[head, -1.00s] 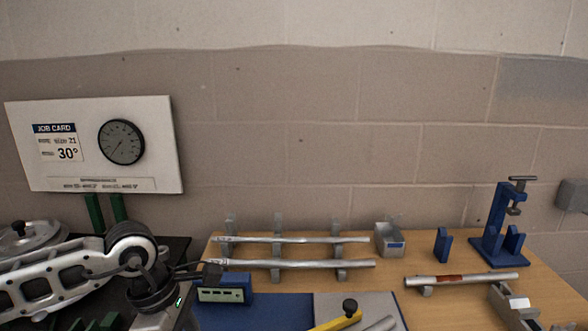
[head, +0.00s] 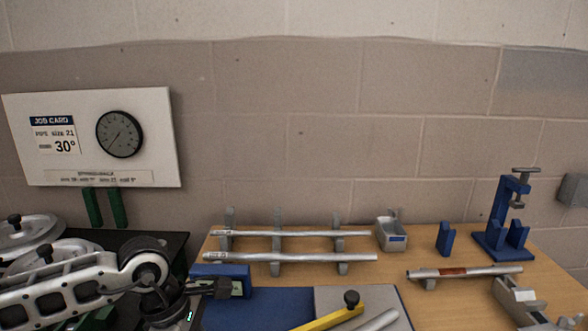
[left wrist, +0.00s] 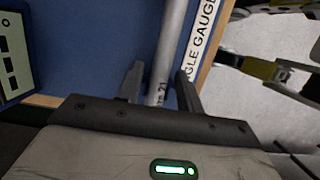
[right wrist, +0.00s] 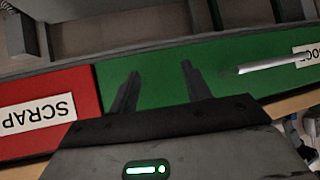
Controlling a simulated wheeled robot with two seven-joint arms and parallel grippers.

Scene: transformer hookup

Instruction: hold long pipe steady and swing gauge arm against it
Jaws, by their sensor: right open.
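The long pipe (head: 380,322) is silver and shows at the bottom edge of the head view beside the yellow gauge arm (head: 330,318) with its black knob. In the left wrist view the pipe (left wrist: 168,50), marked 21, runs over the blue mat beside the angle gauge label (left wrist: 200,35). My left gripper (left wrist: 159,75) has its fingers on either side of the pipe, with small gaps showing; its fingertips are not clear in the head view. My right gripper (right wrist: 161,72) is open and empty above the green tray (right wrist: 155,105), away from the gauge.
Two pipes (head: 300,257) lie on a grey rack at the back. A blue readout box (head: 212,270) is partly behind my left arm. A blue clamp stand (head: 500,225) and a small grey bin (head: 391,235) stand to the right. A red scrap tray (right wrist: 45,105) adjoins the green one.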

